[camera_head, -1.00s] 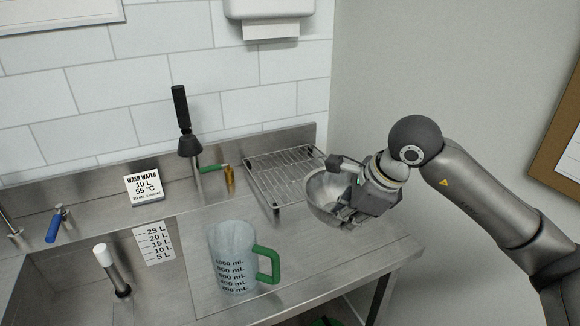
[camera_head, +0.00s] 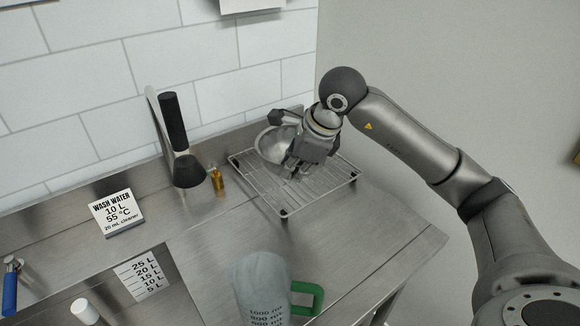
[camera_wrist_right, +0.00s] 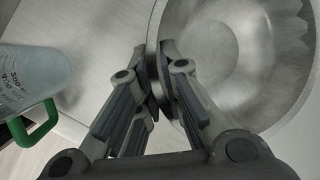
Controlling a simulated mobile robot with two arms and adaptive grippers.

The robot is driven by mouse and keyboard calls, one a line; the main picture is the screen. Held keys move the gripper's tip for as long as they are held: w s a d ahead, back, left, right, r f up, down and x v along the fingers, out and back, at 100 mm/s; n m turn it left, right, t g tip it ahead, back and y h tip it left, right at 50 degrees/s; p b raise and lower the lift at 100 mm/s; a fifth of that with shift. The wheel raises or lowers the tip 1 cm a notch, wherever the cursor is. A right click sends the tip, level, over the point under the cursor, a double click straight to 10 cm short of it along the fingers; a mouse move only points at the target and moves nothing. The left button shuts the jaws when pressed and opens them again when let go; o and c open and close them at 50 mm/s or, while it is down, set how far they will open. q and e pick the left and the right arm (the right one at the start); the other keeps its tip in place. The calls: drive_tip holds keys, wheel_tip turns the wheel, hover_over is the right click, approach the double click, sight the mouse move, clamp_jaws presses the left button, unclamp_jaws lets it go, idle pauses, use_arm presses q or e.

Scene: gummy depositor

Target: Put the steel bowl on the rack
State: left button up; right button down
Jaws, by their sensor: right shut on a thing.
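In the right wrist view the fingers of the gripper (camera_wrist_right: 160,85) pinch the rim of the bowl (camera_wrist_right: 235,60), whose inside looks empty. My left gripper is not in view.
A clear measuring jug (camera_head: 262,285) with a green handle stands at the front. A wash water sign (camera_head: 117,213), a black-handled tool (camera_head: 180,140) and a small amber bottle (camera_head: 217,180) are left of the rack. The counter right of the jug is clear.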

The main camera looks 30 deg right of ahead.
drive_tip(key=w, duration=0.1)
drive_tip(key=w+d+f+p, duration=0.1)
drive_tip(key=w+d, duration=0.1)
drive_tip(key=shift+w+d+f+p, duration=0.25)
drive_tip(key=shift+w+f+p, duration=0.05)
drive_tip(key=shift+w+d+f+p, duration=0.4)
drive_tip(key=shift+w+f, duration=0.25)
drive_tip(key=shift+w, duration=0.3)
drive_tip(key=w+f+p, duration=0.1)
drive_tip(key=f, duration=0.1)
drive_tip(key=w+d+f+p, duration=0.1)
drive_tip(key=f, duration=0.2)
drive_tip(key=w+d+f+p, duration=0.1)
drive_tip(key=w+f, duration=0.1)
drive_tip(key=f, duration=0.1)
drive_tip(key=shift+d+p, duration=0.2)
drive_tip(key=shift+p, duration=0.15)
drive_tip(key=shift+s+f, duration=0.1)
drive_tip(key=shift+f, duration=0.3)
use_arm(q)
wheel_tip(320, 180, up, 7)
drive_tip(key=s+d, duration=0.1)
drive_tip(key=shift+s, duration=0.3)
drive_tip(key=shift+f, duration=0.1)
